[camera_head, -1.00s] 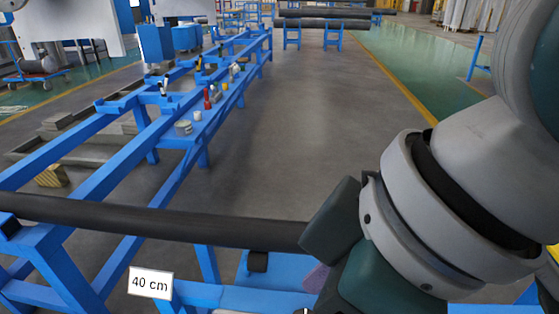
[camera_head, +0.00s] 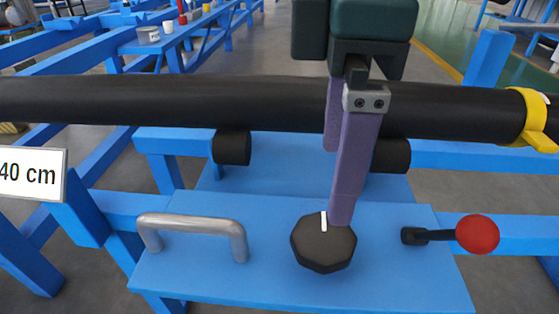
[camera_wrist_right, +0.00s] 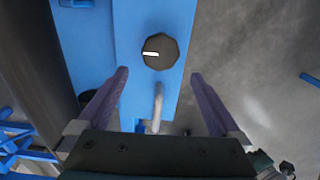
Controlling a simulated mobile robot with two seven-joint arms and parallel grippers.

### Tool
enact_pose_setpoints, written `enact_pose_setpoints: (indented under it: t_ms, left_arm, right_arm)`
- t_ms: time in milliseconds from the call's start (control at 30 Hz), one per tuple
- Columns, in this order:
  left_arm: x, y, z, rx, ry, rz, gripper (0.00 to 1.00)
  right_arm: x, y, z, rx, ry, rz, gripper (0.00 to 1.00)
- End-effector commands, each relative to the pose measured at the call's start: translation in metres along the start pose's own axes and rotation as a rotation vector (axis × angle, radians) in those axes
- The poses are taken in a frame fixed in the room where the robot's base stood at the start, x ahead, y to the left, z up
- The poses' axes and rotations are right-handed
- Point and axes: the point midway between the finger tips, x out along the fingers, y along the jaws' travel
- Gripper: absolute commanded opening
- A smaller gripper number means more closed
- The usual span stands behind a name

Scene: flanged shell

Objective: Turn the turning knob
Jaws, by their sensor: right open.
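The turning knob (camera_head: 323,246) is black and many-sided, on a blue panel (camera_head: 190,275). Its white mark points away from me, towards the pipe. My right gripper (camera_head: 336,186) comes down from the top across the pipe, with its purple fingers apart. One fingertip overlaps the knob's far right edge in the head view; I cannot tell whether it touches. In the right wrist view the knob (camera_wrist_right: 160,52) shows just beyond the open, empty fingertips (camera_wrist_right: 160,76), roughly midway between them. My left gripper is not in view.
A grey metal handle (camera_head: 195,224) stands left of the knob. A lever with a red ball (camera_head: 477,234) is on the right. A thick black pipe (camera_head: 120,100) crosses behind, with a yellow clamp (camera_head: 530,118) on it. A "40 cm" sign (camera_head: 32,176) is at left.

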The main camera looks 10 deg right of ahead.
Motion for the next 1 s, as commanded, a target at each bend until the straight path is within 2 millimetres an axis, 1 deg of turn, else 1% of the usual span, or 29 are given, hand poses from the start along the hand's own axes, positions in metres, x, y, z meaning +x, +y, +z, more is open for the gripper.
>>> enact_pose_setpoints:
  t_ms: [33,167,400,500,600,733,1000]
  left_arm:
    - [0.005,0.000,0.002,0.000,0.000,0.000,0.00]
    - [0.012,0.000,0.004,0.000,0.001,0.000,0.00]
    - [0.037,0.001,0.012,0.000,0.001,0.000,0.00]
    - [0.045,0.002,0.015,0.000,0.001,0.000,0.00]
    - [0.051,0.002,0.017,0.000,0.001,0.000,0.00]
    - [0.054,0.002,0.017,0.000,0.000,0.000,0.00]
    - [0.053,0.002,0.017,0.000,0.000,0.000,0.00]
  right_arm:
    - [0.005,0.001,0.001,0.001,-0.003,0.000,1.00]
    - [0.018,0.001,0.001,0.001,-0.005,-0.001,1.00]
    - [0.067,0.000,0.002,0.002,-0.005,-0.001,1.00]
    - [0.083,0.001,0.002,0.002,-0.004,0.001,1.00]
    - [0.093,0.001,0.002,0.001,-0.005,0.001,1.00]
    - [0.100,0.001,0.001,0.000,-0.003,0.002,1.00]
    - [0.100,0.001,0.001,0.000,-0.003,0.001,1.00]
